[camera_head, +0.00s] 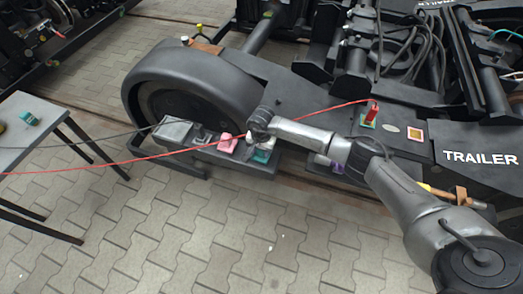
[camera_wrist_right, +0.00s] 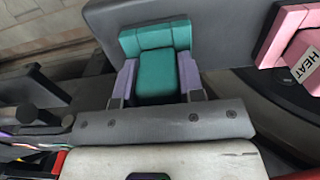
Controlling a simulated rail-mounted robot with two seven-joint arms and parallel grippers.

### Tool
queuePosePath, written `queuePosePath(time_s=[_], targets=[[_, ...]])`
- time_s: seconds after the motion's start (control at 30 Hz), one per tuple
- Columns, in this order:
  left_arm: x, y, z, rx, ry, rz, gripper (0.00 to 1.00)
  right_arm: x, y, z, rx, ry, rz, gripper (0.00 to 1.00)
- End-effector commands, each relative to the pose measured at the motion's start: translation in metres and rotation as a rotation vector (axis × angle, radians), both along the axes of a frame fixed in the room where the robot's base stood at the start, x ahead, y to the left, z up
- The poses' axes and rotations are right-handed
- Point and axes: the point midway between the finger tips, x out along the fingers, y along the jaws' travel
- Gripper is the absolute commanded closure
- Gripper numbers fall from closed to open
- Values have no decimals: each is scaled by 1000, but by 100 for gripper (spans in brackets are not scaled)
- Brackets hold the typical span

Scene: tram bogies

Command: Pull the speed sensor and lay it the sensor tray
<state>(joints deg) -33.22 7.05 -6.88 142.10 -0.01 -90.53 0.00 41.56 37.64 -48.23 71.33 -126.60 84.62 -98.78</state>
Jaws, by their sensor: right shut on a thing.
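My right gripper (camera_head: 260,146) reaches down at the grey ledge (camera_head: 207,153) in front of the wheel. In the right wrist view its two pale purple fingers (camera_wrist_right: 157,82) stand on both sides of a teal block (camera_wrist_right: 157,72) and are shut on it. The teal block (camera_head: 262,157) shows just below the gripper in the head view, at the ledge's right end. I cannot tell for certain which part is the speed sensor. A small grey tray-like part (camera_head: 172,129) is at the ledge's left end; I cannot tell whether it is the sensor tray. My left gripper is not in view.
A pink block (camera_head: 228,142) marked HEAT is left of the gripper. A red cable (camera_head: 120,159) runs across past my right gripper toward a red plug (camera_head: 373,112). A table (camera_head: 60,112) stands at left with a green item (camera_head: 30,118). The paved floor in front is clear.

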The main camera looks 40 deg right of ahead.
Motion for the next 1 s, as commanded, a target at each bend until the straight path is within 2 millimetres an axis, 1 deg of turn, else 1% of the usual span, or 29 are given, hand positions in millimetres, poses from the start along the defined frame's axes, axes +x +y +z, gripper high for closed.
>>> queuePosePath(time_s=[0.27,1.0], targets=[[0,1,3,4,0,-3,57,0,0,4,1,-1,0,100],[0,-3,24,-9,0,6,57,0,0,32,1,-1,0,100]])
